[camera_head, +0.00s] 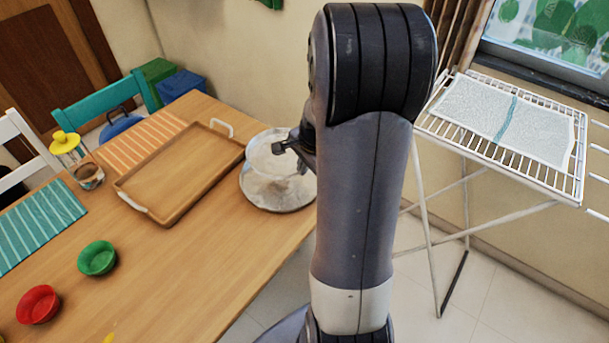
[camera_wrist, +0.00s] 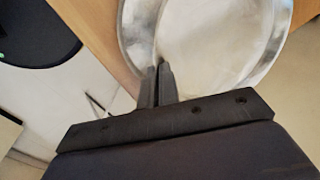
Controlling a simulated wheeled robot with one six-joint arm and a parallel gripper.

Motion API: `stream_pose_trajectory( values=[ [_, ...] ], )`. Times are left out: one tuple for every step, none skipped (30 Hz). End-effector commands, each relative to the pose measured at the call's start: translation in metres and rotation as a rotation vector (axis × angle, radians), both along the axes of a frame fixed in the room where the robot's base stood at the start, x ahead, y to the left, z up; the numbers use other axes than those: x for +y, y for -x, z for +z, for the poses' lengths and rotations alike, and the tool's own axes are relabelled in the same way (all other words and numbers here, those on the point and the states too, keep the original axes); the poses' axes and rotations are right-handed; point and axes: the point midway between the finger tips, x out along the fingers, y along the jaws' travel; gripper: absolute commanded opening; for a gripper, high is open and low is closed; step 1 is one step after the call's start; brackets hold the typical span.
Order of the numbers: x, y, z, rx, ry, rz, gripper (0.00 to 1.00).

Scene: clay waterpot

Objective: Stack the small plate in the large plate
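The small plate (camera_head: 266,152), pale and round, shows at the tip of my gripper (camera_head: 290,146) near the table's right edge. My gripper is shut on its rim. The large plate (camera_head: 262,203), silvery and round, lies on the table below it. In the head view the small plate appears raised above the large one. In the wrist view the fingers (camera_wrist: 163,72) are close together at the small plate's rim (camera_wrist: 205,45), and the large plate's shiny rim (camera_wrist: 135,40) shows around it. My arm hides the right side of both plates.
A wooden tray (camera_head: 180,172) with white handles lies left of the plates, beside an orange striped mat (camera_head: 140,140). A green bowl (camera_head: 98,258) and a red bowl (camera_head: 38,304) stand at the front left. A drying rack (camera_head: 500,150) stands right of my arm.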

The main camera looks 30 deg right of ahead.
Motion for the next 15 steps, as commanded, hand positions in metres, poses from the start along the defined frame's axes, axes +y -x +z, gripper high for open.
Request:
stream_pose_trajectory(
  values=[
    [0.001, 0.001, -0.011, 0.004, -0.003, -0.001, 0.0],
    [0.001, 0.001, -0.017, 0.006, -0.004, -0.003, 0.0],
    [0.001, 0.001, -0.025, 0.006, -0.003, -0.003, 0.0],
    [0.001, 0.001, -0.031, 0.006, -0.004, -0.002, 0.0],
    [0.001, 0.001, -0.037, 0.006, -0.004, -0.002, 0.0],
    [0.001, 0.001, -0.043, 0.006, -0.004, -0.003, 0.0],
    [0.001, 0.001, -0.047, 0.005, -0.003, -0.002, 0.0],
    [0.001, 0.001, -0.05, 0.003, -0.003, -0.001, 0.0],
    [0.0, 0.0, -0.053, 0.002, -0.002, -0.001, 0.0],
    [0.0, 0.0, -0.055, 0.001, -0.001, -0.002, 0.0],
    [0.0, 0.0, -0.057, 0.001, -0.001, -0.002, 0.0],
    [0.0, 0.0, -0.059, 0.001, -0.001, -0.002, 0.0],
    [0.0, 0.0, -0.062, 0.002, -0.002, -0.001, 0.0],
    [0.0, 0.0, -0.065, 0.002, -0.002, -0.001, 0.0],
    [0.0, 0.0, -0.07, 0.003, -0.001, -0.002, 0.0]
  ],
)
